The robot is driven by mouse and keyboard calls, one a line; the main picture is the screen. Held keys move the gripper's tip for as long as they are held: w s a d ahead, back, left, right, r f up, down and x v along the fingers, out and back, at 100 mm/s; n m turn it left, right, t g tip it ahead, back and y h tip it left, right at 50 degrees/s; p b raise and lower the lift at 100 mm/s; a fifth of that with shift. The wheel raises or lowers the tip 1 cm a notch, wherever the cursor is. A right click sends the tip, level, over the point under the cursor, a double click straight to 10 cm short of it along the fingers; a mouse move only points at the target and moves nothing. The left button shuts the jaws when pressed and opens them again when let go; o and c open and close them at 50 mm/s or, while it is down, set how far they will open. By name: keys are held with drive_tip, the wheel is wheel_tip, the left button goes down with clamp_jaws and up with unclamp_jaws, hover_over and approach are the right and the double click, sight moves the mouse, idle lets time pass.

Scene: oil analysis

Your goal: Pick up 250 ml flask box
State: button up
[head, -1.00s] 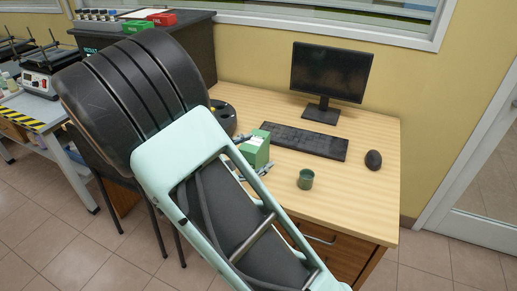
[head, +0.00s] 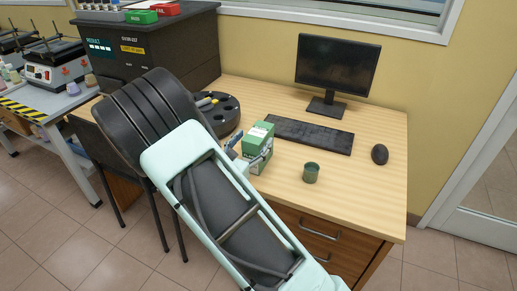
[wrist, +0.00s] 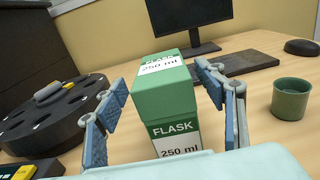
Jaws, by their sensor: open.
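The green flask box (head: 258,142) stands upright on the wooden desk, left of the green cup. In the wrist view the box (wrist: 163,92) has white labels reading "FLASK" and "250 ml" on its front and top. My gripper (wrist: 158,100) is open, with one blue-padded finger on each side of the box. A gap shows between the left finger and the box; the right finger is close to it, and I cannot tell if it touches. In the head view my gripper (head: 246,158) is at the box, partly hidden by my arm.
A green cup (head: 311,172) stands right of the box. A keyboard (head: 310,135), monitor (head: 337,66) and mouse (head: 380,154) are behind and right. A black round holder (wrist: 58,117) stands close on the left. The desk's right front (head: 375,205) is clear.

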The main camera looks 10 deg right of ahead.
sight(259, 135)
drive_tip(key=x, duration=0.3)
drive_tip(key=shift+w+d+f, duration=0.15)
drive_tip(key=shift+d+f, duration=0.05)
drive_tip(key=shift+d, duration=0.1)
drive_tip(key=c, duration=1.6)
